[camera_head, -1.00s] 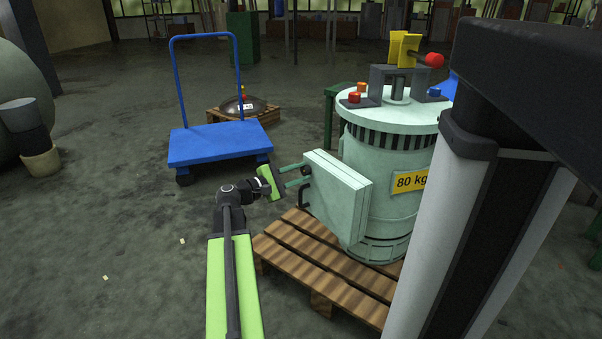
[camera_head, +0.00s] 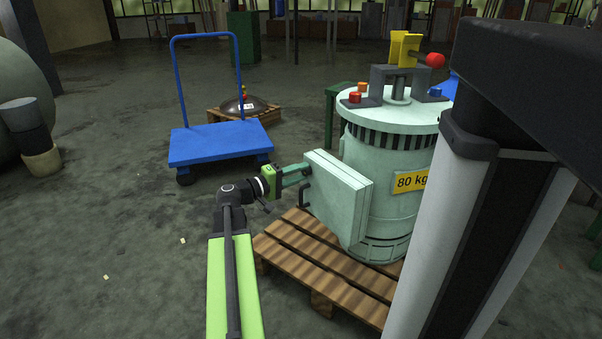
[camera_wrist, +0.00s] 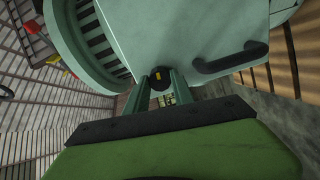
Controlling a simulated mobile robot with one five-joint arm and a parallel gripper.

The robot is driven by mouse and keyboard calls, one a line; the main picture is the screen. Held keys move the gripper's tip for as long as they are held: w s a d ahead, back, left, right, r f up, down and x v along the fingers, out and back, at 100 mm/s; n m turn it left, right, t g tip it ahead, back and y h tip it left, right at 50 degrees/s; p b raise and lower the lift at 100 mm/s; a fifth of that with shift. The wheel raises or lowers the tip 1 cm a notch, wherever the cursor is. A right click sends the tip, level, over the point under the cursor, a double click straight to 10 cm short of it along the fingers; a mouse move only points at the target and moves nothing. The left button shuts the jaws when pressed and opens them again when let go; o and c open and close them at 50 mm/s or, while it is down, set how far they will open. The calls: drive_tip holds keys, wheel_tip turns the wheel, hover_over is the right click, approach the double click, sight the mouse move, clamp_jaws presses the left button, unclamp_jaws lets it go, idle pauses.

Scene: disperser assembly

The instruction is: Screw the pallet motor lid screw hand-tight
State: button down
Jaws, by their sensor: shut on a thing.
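The pale green motor (camera_head: 385,185) stands upright on the wooden pallet. Its flat box lid (camera_head: 338,200) faces my arm. My gripper (camera_head: 304,172) reaches the upper left side of the lid. In the wrist view, a dark round screw head (camera_wrist: 160,78) with a small yellow mark sits at the lid's edge. The two green fingers of my gripper (camera_wrist: 160,84) are shut on it, one on each side.
A black handle (camera_wrist: 230,60) sticks out from the lid beside the screw. The pallet (camera_head: 300,255) lies under the motor. A blue cart (camera_head: 215,145) stands behind my gripper.

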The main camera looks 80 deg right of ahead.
drive_tip(key=shift+m, duration=0.7)
drive_tip(key=c, duration=1.1)
unclamp_jaws()
drive_tip(key=v, duration=1.7)
drive_tip(key=shift+w+a, duration=0.1)
drive_tip(key=shift+a, duration=0.1)
